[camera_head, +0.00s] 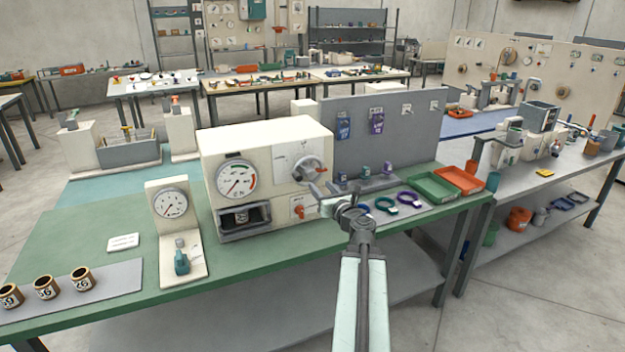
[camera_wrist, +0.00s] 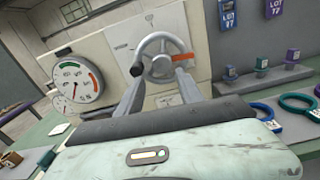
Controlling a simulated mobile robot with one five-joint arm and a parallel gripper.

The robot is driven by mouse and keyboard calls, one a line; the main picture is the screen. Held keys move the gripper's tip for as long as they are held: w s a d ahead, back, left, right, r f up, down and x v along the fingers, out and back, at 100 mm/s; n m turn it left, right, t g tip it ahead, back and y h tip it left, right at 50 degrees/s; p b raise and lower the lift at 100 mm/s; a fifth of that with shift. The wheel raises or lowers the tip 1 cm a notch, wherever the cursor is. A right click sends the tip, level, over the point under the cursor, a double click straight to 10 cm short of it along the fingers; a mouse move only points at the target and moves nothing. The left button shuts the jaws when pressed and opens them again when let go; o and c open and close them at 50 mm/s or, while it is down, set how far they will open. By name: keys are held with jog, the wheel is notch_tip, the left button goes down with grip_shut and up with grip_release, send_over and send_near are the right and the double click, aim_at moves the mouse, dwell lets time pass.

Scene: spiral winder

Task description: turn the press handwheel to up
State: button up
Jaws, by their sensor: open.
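The press (camera_head: 262,138) is a cream box on the green bench. Its grey spoked handwheel (camera_head: 307,169) is on the right of its front face, beside a round dial gauge (camera_head: 237,179). My gripper (camera_head: 318,198) is open in front of the press's right side. In the wrist view its two fingers (camera_wrist: 160,76) reach toward the lower wheel, with nothing seen clamped between them. Contact cannot be told.
A smaller gauge stand (camera_head: 170,204) is left of the press. Colored rings (camera_head: 386,205), a green tray (camera_head: 433,188) and an orange tray (camera_head: 462,180) lie to the right. A grey panel (camera_head: 350,150) rises behind.

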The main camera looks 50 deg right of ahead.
aim_at(312, 176)
jog(key=x, duration=0.7)
jog(key=shift+w+d, duration=0.3)
jog(key=c, duration=0.8)
jog(key=shift+a, duration=0.15)
grip_shut()
